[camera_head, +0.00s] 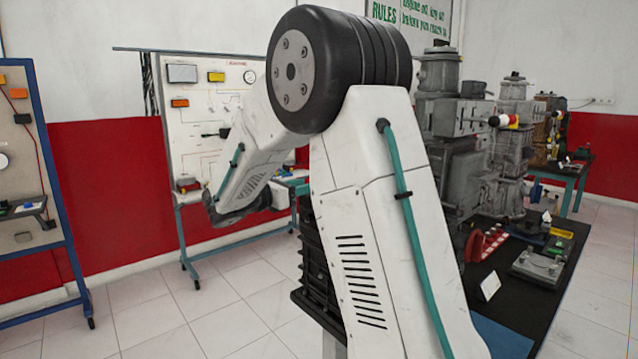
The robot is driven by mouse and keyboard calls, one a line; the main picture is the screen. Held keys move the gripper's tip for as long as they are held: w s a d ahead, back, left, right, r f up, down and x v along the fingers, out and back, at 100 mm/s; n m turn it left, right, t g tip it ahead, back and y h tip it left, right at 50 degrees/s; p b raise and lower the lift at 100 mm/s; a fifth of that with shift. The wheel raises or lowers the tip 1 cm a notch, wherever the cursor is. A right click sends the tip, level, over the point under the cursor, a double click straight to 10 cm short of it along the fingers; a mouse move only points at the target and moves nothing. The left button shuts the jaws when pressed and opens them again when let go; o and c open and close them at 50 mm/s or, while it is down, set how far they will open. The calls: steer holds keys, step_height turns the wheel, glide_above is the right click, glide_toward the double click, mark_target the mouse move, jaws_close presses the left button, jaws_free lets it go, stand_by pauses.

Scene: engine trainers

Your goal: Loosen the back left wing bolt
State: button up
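I cannot make out any wing bolt in the head view. A grey metal plate fixture (538,267) with small upright parts lies on the black-topped table (515,305) at the right; its details are too small to tell. My white arm fills the middle of the view, with its large black joint at the top. My forearm reaches down to the left and ends in a dark wrist part in front of the panel board. My gripper's fingers do not show. My arm hides part of the table and of a dark finned block (316,270).
A white panel board (190,130) and a blue-framed board (20,160) stand at the left. Tiled floor (190,315) is clear between.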

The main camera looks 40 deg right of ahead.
steer(key=d, duration=0.6)
steer(key=shift+s+d, duration=0.1)
steer(key=shift+s, duration=0.15)
jaws_close()
